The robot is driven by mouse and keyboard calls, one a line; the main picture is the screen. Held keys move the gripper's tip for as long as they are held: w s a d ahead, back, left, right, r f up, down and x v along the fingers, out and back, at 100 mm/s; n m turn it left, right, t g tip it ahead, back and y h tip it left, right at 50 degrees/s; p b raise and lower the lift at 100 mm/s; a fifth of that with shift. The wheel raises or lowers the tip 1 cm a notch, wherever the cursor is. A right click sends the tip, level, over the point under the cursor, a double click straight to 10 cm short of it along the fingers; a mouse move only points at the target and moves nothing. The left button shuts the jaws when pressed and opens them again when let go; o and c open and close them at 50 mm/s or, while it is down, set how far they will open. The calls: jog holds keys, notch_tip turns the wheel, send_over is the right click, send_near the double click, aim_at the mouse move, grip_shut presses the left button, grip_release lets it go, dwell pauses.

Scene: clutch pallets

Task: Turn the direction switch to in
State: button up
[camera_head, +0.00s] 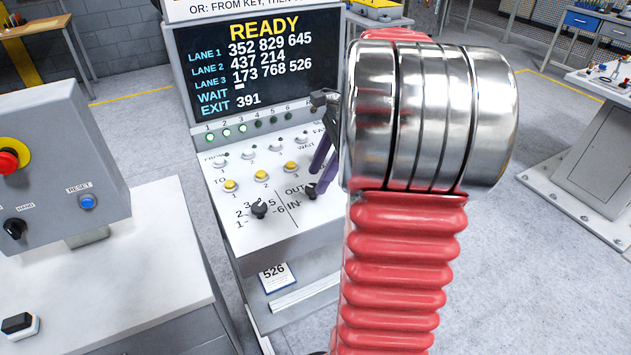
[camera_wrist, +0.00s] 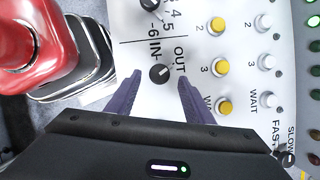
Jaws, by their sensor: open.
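The direction switch is a small black knob (camera_head: 311,190) beside the OUT and IN labels on the sloping white panel (camera_head: 335,205). In the wrist view the knob (camera_wrist: 159,73) sits just below the printed IN and OUT words. A small light mark shows on it, but which label it points at is hard to tell. My gripper (camera_wrist: 160,78) is open, its purple fingertips apart on either side of the knob. In the head view my gripper (camera_head: 317,180) reaches down at the knob, partly hidden by my arm. I see no clear contact.
A numbered black selector knob (camera_head: 259,208) lies left of the switch. Yellow buttons (camera_head: 262,176) and white buttons run above. The READY display (camera_head: 262,70) stands behind the panel. A grey control box with a red stop button (camera_head: 7,162) stands at the left.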

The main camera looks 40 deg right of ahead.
aim_at(313, 192)
jog(key=shift+x, duration=1.4)
